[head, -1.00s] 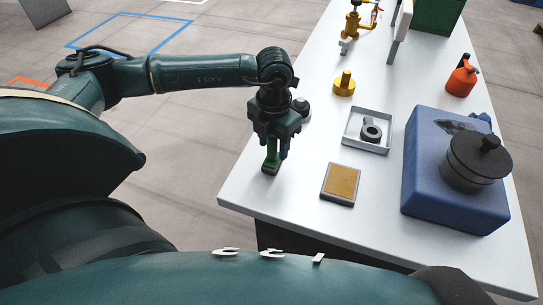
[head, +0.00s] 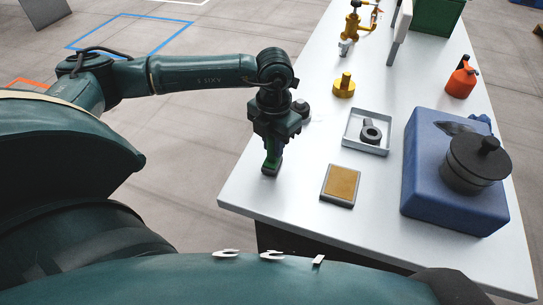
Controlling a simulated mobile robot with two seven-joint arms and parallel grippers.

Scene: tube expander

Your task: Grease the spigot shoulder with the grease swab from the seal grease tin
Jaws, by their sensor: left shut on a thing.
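My left gripper (head: 271,165) points down over the near left part of the white table. It is shut on a small green and dark thing (head: 272,160), which I take for the grease swab; the jaws hide most of it. A flat grey-rimmed tin (head: 341,185) with a tan filling, seemingly the seal grease tin, lies to the right of the gripper and apart from it. A yellow stepped fitting (head: 344,86), perhaps the spigot, stands farther back; I cannot tell for sure. My right gripper is not in view.
A white tray (head: 350,137) holds a dark ring part (head: 371,131). A blue case (head: 420,205) with a black lidded pot (head: 475,165) stands at the right. An orange bottle (head: 461,82), a yellow tool (head: 352,30) and a green crate (head: 437,15) are farther back. A dark knob shows behind the gripper.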

